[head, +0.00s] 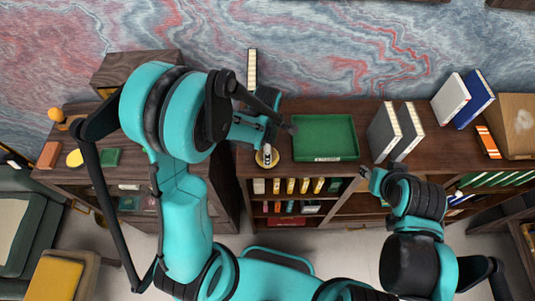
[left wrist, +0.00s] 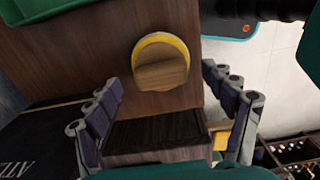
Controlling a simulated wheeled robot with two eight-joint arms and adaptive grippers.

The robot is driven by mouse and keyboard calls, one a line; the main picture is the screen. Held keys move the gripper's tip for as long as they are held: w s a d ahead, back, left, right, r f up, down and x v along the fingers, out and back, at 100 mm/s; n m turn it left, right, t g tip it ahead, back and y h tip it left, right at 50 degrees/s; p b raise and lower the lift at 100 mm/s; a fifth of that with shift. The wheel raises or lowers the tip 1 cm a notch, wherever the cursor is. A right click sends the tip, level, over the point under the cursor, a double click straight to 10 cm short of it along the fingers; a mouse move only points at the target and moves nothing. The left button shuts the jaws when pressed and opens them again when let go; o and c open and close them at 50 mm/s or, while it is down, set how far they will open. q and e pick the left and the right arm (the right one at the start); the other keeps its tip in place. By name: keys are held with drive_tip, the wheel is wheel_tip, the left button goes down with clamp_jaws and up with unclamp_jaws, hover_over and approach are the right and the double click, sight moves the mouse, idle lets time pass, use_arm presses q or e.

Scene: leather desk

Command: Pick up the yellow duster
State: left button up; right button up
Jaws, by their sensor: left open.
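The yellow duster (head: 260,160) lies on the dark wooden cabinet top, left of the green tray, partly hidden by my left gripper (head: 267,148) above it. In the left wrist view, the duster (left wrist: 160,64) looks round, with a wooden face and a yellow rim. My left gripper (left wrist: 162,78) is open there, its fingers apart on the two sides of the picture, with the duster between and beyond their tips. I see no contact. My right gripper (head: 366,175) is over the cabinet's front edge at right, too small to read its jaws.
The green tray (head: 325,137) stands just right of the duster. Upright grey books (head: 384,132) stand further right, and a tall book (head: 252,68) is behind. A side cabinet at left holds a yellow disc (head: 75,158) and a green block (head: 110,157).

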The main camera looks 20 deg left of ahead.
use_arm(q)
drive_tip(key=shift+f, duration=0.75)
drive_tip(key=c, duration=1.3)
drive_tip(key=shift+s, duration=0.2)
drive_tip(key=shift+c, duration=0.3)
drive_tip(key=shift+w+r, duration=0.1)
drive_tip(key=shift+r, duration=0.25)
drive_tip(key=shift+c, duration=1.3)
drive_tip(key=r, duration=0.3)
drive_tip(key=shift+w+d+r, duration=0.2)
drive_tip(key=shift+d+r, duration=0.2)
drive_tip(key=w+d+r, duration=0.1)
drive_tip(key=d+r, duration=0.1)
drive_tip(key=d, duration=0.1)
drive_tip(key=w+d+r, duration=0.1)
drive_tip(key=d+r, duration=0.1)
drive_tip(key=d, duration=0.1)
drive_tip(key=w+d+r+b, duration=0.1)
drive_tip(key=w+d+r, duration=0.1)
drive_tip(key=d, duration=0.2)
drive_tip(key=shift+r, duration=0.25)
